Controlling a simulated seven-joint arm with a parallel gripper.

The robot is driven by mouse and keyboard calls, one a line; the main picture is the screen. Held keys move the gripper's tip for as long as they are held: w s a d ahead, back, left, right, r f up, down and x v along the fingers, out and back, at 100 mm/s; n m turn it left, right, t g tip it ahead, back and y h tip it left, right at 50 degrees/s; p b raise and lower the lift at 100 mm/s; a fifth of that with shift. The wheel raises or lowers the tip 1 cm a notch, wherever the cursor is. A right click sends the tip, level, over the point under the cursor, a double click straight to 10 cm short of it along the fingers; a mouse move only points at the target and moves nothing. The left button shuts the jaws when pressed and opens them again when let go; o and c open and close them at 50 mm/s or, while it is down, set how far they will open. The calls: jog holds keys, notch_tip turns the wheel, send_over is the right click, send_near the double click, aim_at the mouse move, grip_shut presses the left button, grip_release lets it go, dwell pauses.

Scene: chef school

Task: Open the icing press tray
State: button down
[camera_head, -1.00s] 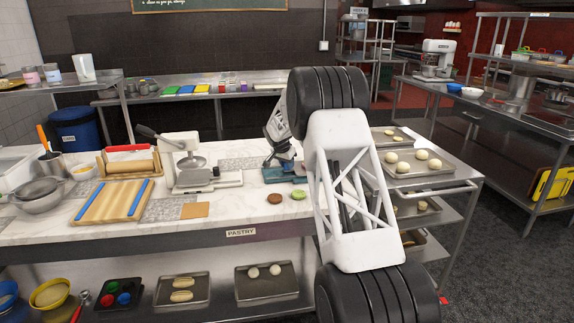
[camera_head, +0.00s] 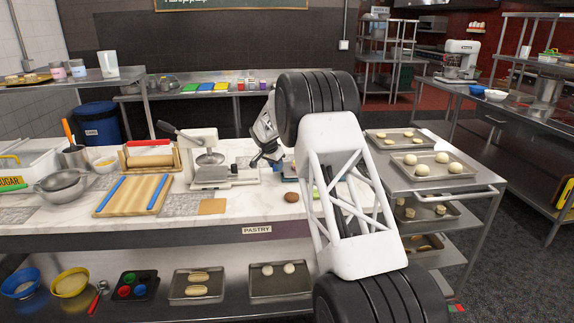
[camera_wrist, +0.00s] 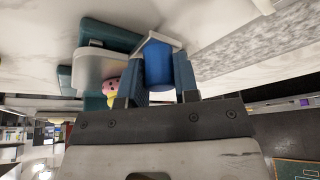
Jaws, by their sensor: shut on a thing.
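A teal device (camera_wrist: 109,36), which I take to be the icing press, lies close in front of my gripper (camera_wrist: 156,95) in the wrist view. It has a pale grey tray-like part (camera_wrist: 93,65) and a blue block with a pale rim (camera_wrist: 159,66). My gripper's fingers are closed around the lower end of the blue block. A small pink and yellow item (camera_wrist: 110,88) shows beside the left finger. In the head view my gripper (camera_head: 264,160) is low over the marble counter, and my arm hides most of the teal device.
A white lever press (camera_head: 212,165) stands left of my gripper on the counter (camera_head: 255,212). A brown round cookie (camera_head: 291,197) lies in front. Trays of dough balls (camera_head: 424,164) are at the right. A wooden board with blue strips (camera_head: 134,195) is further left.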

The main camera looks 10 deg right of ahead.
jog(key=shift+a+f, duration=0.1)
jog(key=shift+a, duration=0.05)
jog(key=c, duration=0.9)
grip_release()
jog(key=shift+o, duration=0.2)
jog(key=v, duration=0.8)
